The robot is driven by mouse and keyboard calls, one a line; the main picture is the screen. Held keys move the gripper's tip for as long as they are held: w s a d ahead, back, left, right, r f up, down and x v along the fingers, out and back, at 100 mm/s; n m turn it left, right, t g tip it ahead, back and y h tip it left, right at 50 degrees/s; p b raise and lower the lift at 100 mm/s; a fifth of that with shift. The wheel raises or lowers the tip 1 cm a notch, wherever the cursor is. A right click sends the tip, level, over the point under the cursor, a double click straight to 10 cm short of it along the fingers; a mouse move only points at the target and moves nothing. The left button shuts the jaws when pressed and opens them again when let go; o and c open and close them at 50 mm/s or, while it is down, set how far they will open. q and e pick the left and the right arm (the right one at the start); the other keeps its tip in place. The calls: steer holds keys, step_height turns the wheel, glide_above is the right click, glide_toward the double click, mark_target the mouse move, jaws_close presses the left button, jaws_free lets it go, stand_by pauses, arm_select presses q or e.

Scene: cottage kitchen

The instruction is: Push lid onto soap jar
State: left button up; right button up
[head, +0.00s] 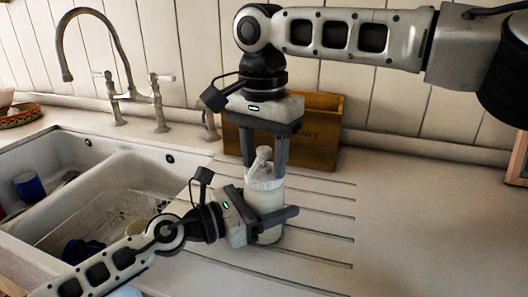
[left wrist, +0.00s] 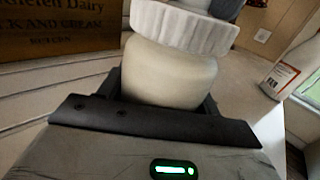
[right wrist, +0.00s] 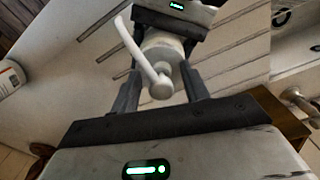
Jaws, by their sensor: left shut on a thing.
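The soap jar (head: 264,199) is a pale, cream-white jar standing on the drainboard. It also shows in the left wrist view (left wrist: 172,72). The white ribbed lid (left wrist: 185,27) with a pump spout sits on top of the jar; I cannot tell how far down it is. In the head view the lid (head: 264,178) is between the right fingers. My left gripper (head: 268,222) is shut around the jar's body from the left. My right gripper (head: 265,160) points down from above, its fingers apart on both sides of the pump (right wrist: 160,80), with gaps visible.
A wooden crate (head: 315,135) stands just behind the jar. The white double sink (head: 110,185) with a blue cup (head: 29,186) lies at left, below the tap (head: 100,50). The grooved drainboard to the right (head: 410,210) is clear.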

step_height(320, 180, up, 12)
stand_by(0.5)
arm_select(q)
steer(key=o, duration=1.5)
steer(key=shift+c, duration=0.2)
steer(key=b+v, duration=0.3)
steer(key=v, duration=0.4)
steer(key=b+v, duration=0.3)
steer(key=v, duration=0.5)
steer(key=shift+f, duration=0.2)
arm_select(e)
step_height(320, 180, down, 6)
steer(key=shift+r, duration=0.1)
arm_select(q)
steer(key=shift+s+a+r, duration=0.2)
steer(key=shift+s+a, duration=0.05)
steer(key=shift+a, duration=0.2)
